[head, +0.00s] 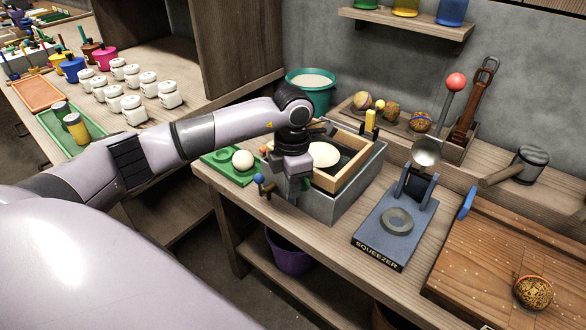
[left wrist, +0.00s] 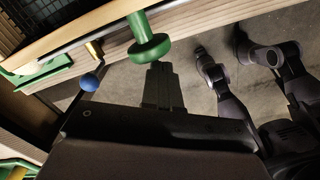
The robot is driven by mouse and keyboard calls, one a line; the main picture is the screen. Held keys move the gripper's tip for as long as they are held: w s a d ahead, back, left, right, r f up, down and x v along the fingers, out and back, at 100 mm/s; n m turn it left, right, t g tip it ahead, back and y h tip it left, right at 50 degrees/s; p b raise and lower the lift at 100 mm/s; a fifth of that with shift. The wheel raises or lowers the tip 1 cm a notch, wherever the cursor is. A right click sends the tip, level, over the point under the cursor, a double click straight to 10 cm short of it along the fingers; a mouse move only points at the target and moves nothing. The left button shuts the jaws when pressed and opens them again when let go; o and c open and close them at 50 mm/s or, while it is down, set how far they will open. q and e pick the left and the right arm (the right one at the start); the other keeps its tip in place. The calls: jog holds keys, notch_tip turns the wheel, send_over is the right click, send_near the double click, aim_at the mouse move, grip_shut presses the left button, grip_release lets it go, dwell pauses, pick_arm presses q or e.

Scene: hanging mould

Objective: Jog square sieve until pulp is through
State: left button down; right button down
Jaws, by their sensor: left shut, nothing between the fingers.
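The square sieve (head: 352,174) has a wooden frame and dark mesh and sits on a grey box (head: 345,203). A round, pale mass of pulp (head: 323,154) lies in it, partly hidden by my left arm. A yellow handle (head: 370,121) stands at the far side, and a green handle (head: 308,184) is at the near side. My left gripper (head: 295,182) is over the near side by the green handle. In the left wrist view its shut, empty fingers (left wrist: 162,72) are right at the green knob (left wrist: 150,45); I cannot tell whether they touch. My right gripper is not in view.
A blue-knobbed lever (head: 259,179) stands left of the box, beside a green tray (head: 235,168) with a white ball (head: 243,160). The blue squeezer (head: 393,225) is close on the right. A teal bucket (head: 310,88) and a wooden tray of balls (head: 392,111) are behind.

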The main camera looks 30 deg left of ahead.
pick_arm(q)
jog(key=w, duration=0.1)
jog(key=w+b, duration=0.2)
jog(key=shift+w+d+f, duration=0.15)
jog(key=shift+w+d, duration=0.1)
jog(key=shift+w, duration=0.3)
jog(key=s, duration=0.1)
jog(key=s+p, duration=0.1)
jog(key=s, duration=0.1)
jog(key=s+p, duration=0.1)
jog(key=shift+s+a, duration=0.25)
jog(key=shift+s, duration=0.05)
